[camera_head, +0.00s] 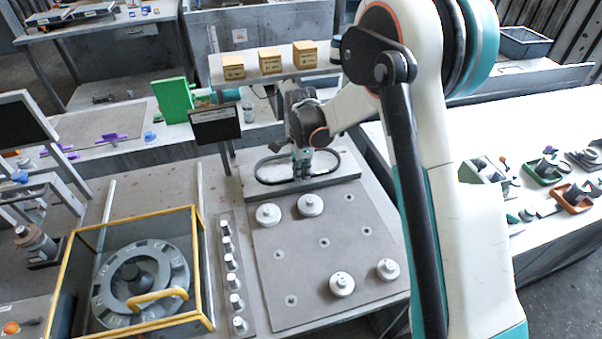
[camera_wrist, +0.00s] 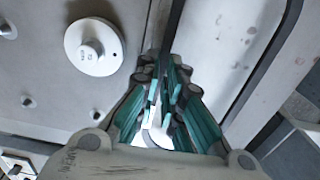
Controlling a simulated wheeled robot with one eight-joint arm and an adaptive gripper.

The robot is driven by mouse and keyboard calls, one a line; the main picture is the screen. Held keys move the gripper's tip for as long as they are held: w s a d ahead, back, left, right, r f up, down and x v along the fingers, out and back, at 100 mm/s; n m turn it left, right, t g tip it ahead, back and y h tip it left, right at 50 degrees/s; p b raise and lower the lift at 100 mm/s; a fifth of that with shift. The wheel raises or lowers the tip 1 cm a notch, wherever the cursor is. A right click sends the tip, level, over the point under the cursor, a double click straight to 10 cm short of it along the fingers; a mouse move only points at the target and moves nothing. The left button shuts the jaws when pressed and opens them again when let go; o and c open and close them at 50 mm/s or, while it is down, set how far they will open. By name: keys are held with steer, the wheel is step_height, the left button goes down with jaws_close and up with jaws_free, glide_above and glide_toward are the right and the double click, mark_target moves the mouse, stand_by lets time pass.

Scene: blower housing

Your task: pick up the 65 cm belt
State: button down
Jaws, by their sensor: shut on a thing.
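A black belt (camera_head: 262,163) forms a rounded loop over a pale tray at the back edge of the grey plate with pulleys. My gripper (camera_head: 301,166) points down at the near side of the loop, and its fingers are closed there. In the wrist view, my gripper (camera_wrist: 163,100) has its teal fingers close together, with one dark run of the belt (camera_wrist: 174,28) leading in between them. The far run of the belt (camera_wrist: 262,72) crosses the pale surface to the right. The fingers hide the gripped part. No length marking on the belt is legible.
The grey plate (camera_head: 318,265) carries several white pulleys and small holes. A row of small pulleys (camera_head: 234,283) stands to its left. A yellow-framed box (camera_head: 205,250) holds a round housing. A shelf (camera_head: 255,80) with three cardboard boxes and a dark display (camera_head: 215,125) stand behind.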

steer(key=shift+r+p, duration=3.95)
steer(key=shift+r, duration=11.9)
